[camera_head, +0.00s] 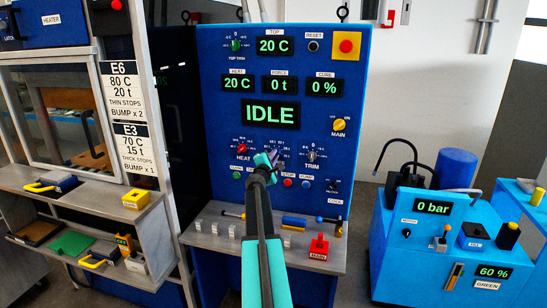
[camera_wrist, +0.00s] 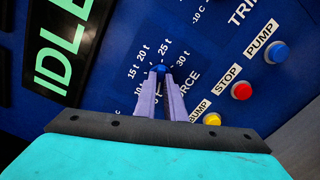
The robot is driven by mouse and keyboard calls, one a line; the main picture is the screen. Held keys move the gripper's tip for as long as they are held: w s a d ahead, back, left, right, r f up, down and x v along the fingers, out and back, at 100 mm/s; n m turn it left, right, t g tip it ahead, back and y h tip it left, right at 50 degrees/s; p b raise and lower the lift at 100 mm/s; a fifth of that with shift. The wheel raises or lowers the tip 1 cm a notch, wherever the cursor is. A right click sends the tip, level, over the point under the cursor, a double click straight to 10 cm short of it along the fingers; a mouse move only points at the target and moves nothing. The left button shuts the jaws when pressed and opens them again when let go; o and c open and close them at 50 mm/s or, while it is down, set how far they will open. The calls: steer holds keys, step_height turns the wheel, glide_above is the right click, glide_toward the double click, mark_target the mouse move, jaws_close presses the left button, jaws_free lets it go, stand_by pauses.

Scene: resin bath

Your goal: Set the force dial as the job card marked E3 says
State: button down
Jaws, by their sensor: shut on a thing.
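In the head view my gripper (camera_head: 269,160) reaches the panel between the heat dial and the trim dial, and covers the force dial.
Job card E6 (camera_head: 122,90) hangs above E3. The panel display (camera_head: 270,114) reads IDLE; the force readout (camera_head: 279,84) shows 0 t. The red heat dial (camera_head: 241,149) and trim dial (camera_head: 311,156) flank my gripper. A pump button (camera_wrist: 278,52) and stop button (camera_wrist: 241,90) sit close by.

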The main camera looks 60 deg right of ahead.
steer(key=shift+f+m+b, duration=0.25)
steer(key=shift+m+b, duration=0.55)
steer(key=shift+b, duration=0.9)
steer(key=m+b, duration=0.8)
steer(key=b, duration=0.5)
steer(key=m+b, duration=0.7)
steer(key=b, duration=0.7)
steer(key=shift+f+m, duration=0.2)
steer(key=shift+m, duration=0.2)
steer(key=shift+a+r+m+b, duration=0.1)
steer(key=shift+m+b, duration=0.2)
steer(key=shift+b, duration=0.1)
steer(key=c, duration=1.8)
jaws_free()
steer(key=shift+c, duration=0.2)
steer(key=shift+r, duration=0.15)
